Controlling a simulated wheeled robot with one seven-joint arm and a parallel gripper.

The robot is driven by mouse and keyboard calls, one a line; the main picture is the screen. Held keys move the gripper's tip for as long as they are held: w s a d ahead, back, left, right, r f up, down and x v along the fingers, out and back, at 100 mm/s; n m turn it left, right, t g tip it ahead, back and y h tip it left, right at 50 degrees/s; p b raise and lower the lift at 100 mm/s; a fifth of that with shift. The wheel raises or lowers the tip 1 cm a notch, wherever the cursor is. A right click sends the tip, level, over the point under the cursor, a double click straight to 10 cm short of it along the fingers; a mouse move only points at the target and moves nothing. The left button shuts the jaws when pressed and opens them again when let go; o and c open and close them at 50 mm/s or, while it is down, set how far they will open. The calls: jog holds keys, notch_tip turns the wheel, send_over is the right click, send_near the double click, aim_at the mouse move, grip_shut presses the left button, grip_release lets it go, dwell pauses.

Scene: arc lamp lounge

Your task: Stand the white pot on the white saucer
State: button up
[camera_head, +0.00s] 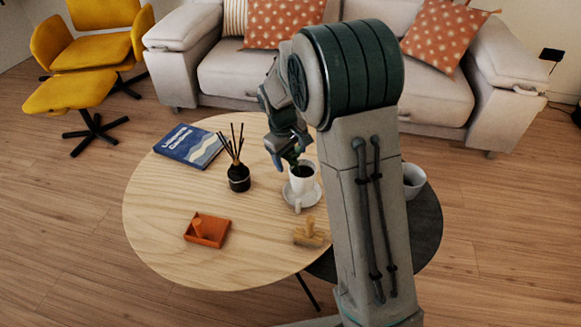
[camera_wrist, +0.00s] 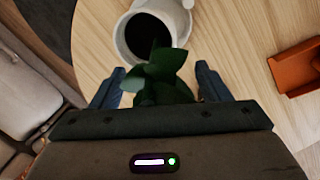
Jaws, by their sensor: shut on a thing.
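My gripper (camera_head: 290,150) is over the round wooden table, beside and above a white cup-like vessel (camera_head: 303,182) with a dark inside. My fingers (camera_wrist: 160,75) are apart around a green leafy plant (camera_wrist: 160,72). The leaves cover whatever lies between the fingers, so I cannot make out a pot there. Another white vessel (camera_head: 413,178) shows partly behind my arm, by the dark table.
On the wooden table (camera_head: 160,235) are a black reed diffuser (camera_head: 238,178), a blue book (camera_head: 189,146), an orange tray (camera_head: 207,230) and a tan wooden object (camera_head: 311,233). The tray also shows in the wrist view (camera_wrist: 296,66). A lower dark table (camera_head: 428,222) adjoins on the right.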

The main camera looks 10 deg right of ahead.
jog(key=shift+s+a+b+x, duration=0.15)
jog(key=shift+b+x, duration=0.2)
jog(key=shift+x, duration=0.6)
jog(key=shift+s+a+b+x, duration=0.1)
jog(key=shift+a+b+x, duration=0.2)
jog(key=shift+x, duration=0.65)
jog(key=shift+d+f, duration=0.15)
jog(key=shift+f, duration=0.1)
jog(key=o, duration=1.7)
jog(key=p+v, duration=0.3)
jog(key=v, duration=0.8)
jog(key=shift+w+r, duration=0.1)
jog(key=shift+r, duration=0.15)
jog(key=shift+s+r, duration=0.25)
jog(key=shift+r, duration=0.25)
jog(key=s+d+m, duration=0.2)
jog(key=s, duration=0.6)
jog(key=s+d+r+m+y, duration=0.1)
jog(key=s+m, duration=0.1)
jog(key=s, duration=0.7)
jog(key=s+d+r+m+y, duration=0.1)
jog(key=s+d+m, duration=0.1)
jog(key=s, duration=0.6)
jog(key=shift+s+d+r+m, duration=0.15)
jog(key=shift+s+d+m, duration=0.05)
jog(key=shift+d+m, duration=0.15)
